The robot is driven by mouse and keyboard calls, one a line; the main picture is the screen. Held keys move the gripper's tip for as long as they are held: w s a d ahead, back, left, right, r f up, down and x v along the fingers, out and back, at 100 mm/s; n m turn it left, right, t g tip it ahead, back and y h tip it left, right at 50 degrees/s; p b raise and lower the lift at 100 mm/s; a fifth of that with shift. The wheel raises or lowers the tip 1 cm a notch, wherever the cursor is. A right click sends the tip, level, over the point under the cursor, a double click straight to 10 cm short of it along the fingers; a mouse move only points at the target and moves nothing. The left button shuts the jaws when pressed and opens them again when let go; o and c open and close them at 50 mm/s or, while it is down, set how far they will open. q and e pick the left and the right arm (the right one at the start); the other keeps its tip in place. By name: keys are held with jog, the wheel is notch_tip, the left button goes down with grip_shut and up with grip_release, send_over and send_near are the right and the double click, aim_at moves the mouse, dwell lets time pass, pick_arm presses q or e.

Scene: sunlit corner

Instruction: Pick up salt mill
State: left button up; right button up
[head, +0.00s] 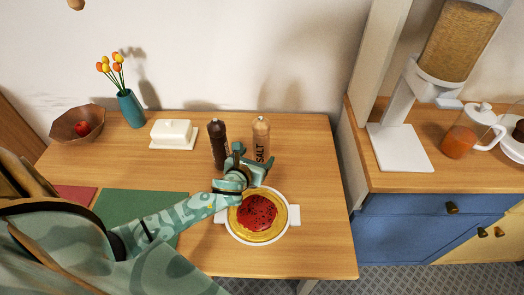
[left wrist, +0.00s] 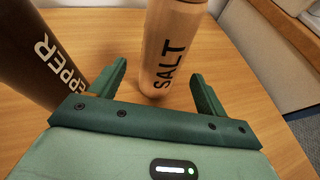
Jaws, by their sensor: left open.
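The salt mill (head: 261,136) is a light wooden cylinder marked SALT, upright on the wooden table. In the left wrist view the salt mill (left wrist: 170,50) stands ahead, between the lines of the two fingers and just beyond their tips. My left gripper (head: 250,160) is open and empty, close in front of the salt mill. Its two green fingers show in the left wrist view (left wrist: 158,80). The dark pepper mill (head: 217,140) stands upright just left of the salt mill; in the left wrist view the pepper mill (left wrist: 38,55) is beside the left finger. My right gripper is not in view.
A white dish (head: 231,228) with a red-topped pancake stack (head: 257,213) lies below my left gripper. A butter dish (head: 173,133), teal vase (head: 130,107) and fruit bowl (head: 83,125) stand to the left. The table's right part is clear.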

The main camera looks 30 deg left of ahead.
aim_at(262, 151)
pick_arm(q)
jog(key=b+x, duration=0.1)
jog(key=x, duration=0.1)
jog(key=b+x, duration=0.1)
jog(key=x, duration=0.2)
jog(key=shift+f+b, duration=0.35)
jog(key=shift+w, duration=0.35)
jog(key=shift+r, duration=0.1)
jog(key=c, duration=1.2)
